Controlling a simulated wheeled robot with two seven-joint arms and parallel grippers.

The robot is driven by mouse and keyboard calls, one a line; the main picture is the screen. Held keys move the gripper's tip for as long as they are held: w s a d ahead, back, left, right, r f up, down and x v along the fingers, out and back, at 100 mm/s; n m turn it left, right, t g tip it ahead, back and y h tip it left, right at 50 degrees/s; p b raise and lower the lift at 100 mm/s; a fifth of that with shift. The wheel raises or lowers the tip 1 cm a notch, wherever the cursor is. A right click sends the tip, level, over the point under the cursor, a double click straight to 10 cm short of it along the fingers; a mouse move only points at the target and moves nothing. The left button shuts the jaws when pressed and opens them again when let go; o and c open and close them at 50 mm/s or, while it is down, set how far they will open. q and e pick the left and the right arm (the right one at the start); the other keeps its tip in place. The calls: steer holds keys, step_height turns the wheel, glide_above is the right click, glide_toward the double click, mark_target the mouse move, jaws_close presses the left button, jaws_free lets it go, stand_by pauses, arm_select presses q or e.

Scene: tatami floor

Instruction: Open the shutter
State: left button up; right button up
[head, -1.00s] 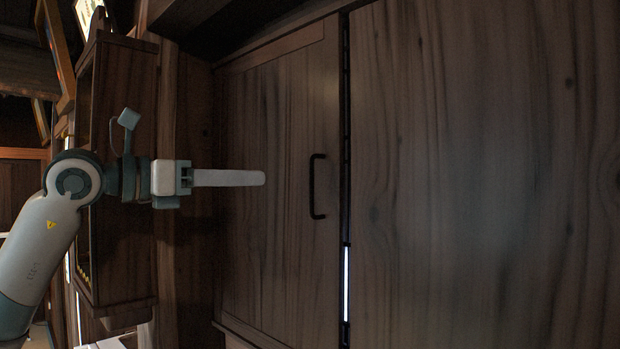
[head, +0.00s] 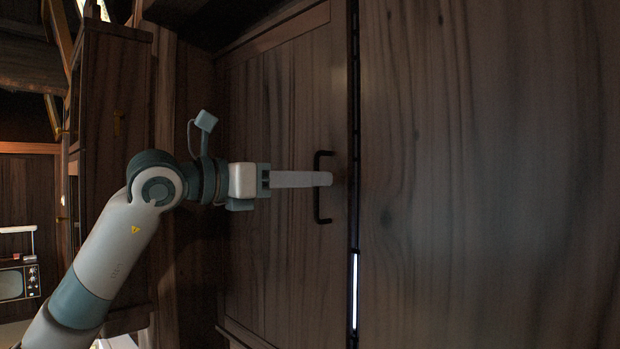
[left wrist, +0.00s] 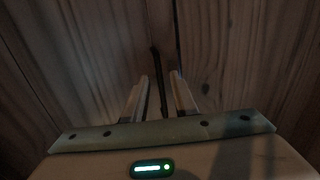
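The shutter (head: 285,110) is a dark wooden panel with a black bar handle (head: 317,205) near its right edge. It looks closed, with a narrow gap along its right edge. My left gripper (head: 330,179) reaches in from the left, and its fingers overlap the middle of the handle in the head view. In the left wrist view the left gripper (left wrist: 158,90) is open, its two fingers apart. The dark handle (left wrist: 157,75) shows between them, with space on both sides. Whether a finger touches it I cannot tell. My right gripper is not in view.
A wide wooden panel (head: 490,180) fills the right side, beyond the gap, where a bright strip (head: 354,290) of light shows low down. A wooden cabinet (head: 112,100) stands at the left beside my arm. An old television (head: 15,283) is far back at the left.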

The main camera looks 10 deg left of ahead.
arm_select(q)
jaws_close()
stand_by(1.4)
